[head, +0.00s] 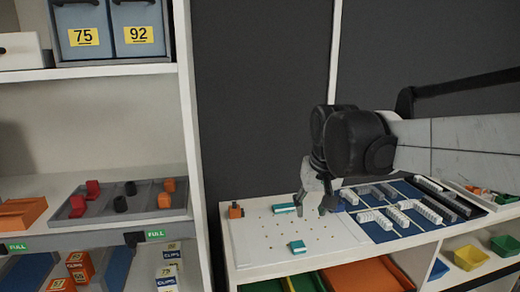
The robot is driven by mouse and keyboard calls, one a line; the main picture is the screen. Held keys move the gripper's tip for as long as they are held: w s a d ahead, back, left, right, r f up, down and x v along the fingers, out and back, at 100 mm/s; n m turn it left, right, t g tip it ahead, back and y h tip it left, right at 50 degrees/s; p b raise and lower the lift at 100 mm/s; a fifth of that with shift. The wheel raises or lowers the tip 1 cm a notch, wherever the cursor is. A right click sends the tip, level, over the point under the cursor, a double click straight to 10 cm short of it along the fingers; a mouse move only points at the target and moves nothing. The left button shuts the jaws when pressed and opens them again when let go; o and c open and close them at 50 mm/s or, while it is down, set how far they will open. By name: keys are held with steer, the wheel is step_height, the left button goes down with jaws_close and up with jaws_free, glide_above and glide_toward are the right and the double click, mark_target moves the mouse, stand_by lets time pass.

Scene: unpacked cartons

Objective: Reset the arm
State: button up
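My gripper (312,208) hangs from my arm, pointing down above the right part of a white board (262,243) on the worktop. Its two fingertips look spread apart, with no object visible between them. A teal-and-white block (284,208) lies on the board just left of the fingertips. Whether the left fingertip touches it cannot be told. Another teal block (297,247) lies nearer the front of the board. My arm comes in from the right edge and hides part of the back wall.
A blue mat (379,233) with rows of grey and white pieces lies right of the board. A small orange-and-black object (236,211) stands at the board's left corner. The left shelf holds a grey tray (140,206) and numbered blue bins (82,35). Yellow (470,258) and green bins sit lower right.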

steer(key=s+d+f+t, duration=0.1)
steer(key=s+d+f, duration=0.1)
steer(key=s, duration=0.4)
steer(key=s+d+f+t, duration=0.1)
steer(key=s+d+f, duration=0.2)
steer(key=s, duration=0.4)
steer(key=s+d+f+m+t, duration=0.1)
steer(key=s+d+f, duration=0.1)
steer(key=s, duration=0.5)
steer(key=shift+d+f+h+b, duration=0.3)
steer(key=shift+f+b, duration=0.05)
steer(key=shift+f, duration=0.2)
